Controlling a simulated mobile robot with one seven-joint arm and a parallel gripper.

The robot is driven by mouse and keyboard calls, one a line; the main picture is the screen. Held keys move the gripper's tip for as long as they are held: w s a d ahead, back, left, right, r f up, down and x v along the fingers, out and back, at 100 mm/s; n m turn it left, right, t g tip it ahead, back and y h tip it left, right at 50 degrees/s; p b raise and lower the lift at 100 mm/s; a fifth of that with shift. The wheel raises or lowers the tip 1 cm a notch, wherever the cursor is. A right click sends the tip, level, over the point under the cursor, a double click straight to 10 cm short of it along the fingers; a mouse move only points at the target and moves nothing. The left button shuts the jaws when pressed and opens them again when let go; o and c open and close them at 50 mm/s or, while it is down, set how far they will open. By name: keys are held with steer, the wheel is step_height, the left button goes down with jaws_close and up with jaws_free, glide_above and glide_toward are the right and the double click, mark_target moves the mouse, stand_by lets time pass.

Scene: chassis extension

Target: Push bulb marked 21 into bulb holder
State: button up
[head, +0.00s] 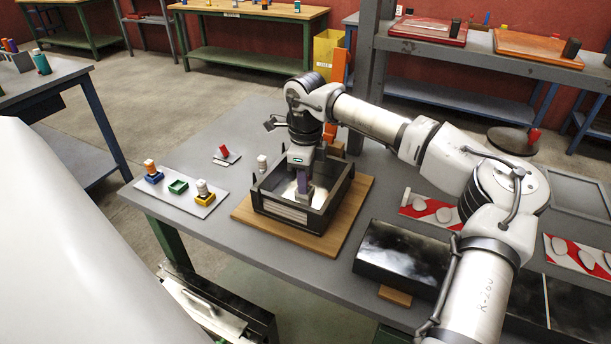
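My gripper (304,188) points down into an open black box (268,205) on a wooden board. Its fingertips are inside the box; whether they are open, shut or holding something cannot be told. A white plate (160,195) to the left carries small holders. A blue holder (154,178) has an orange-and-white bulb (150,166) upright in it. A yellow holder (205,199) has a whitish bulb (202,187) in it. A green holder (178,187) between them looks empty. Another whitish bulb-like piece (262,163) stands behind the box. No number 21 is legible.
A small plate with a red piece (223,151) lies behind the holders. A glossy black box (400,255) and red-and-white striped plates (430,211) lie to the right. The grey table (190,226) is bare between the plate and the wooden board (290,233).

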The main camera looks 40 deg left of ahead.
steer(key=shift+o, duration=1.1)
step_height(320, 180, up, 14)
steer(key=b, duration=0.2)
steer(key=shift+f, duration=0.1)
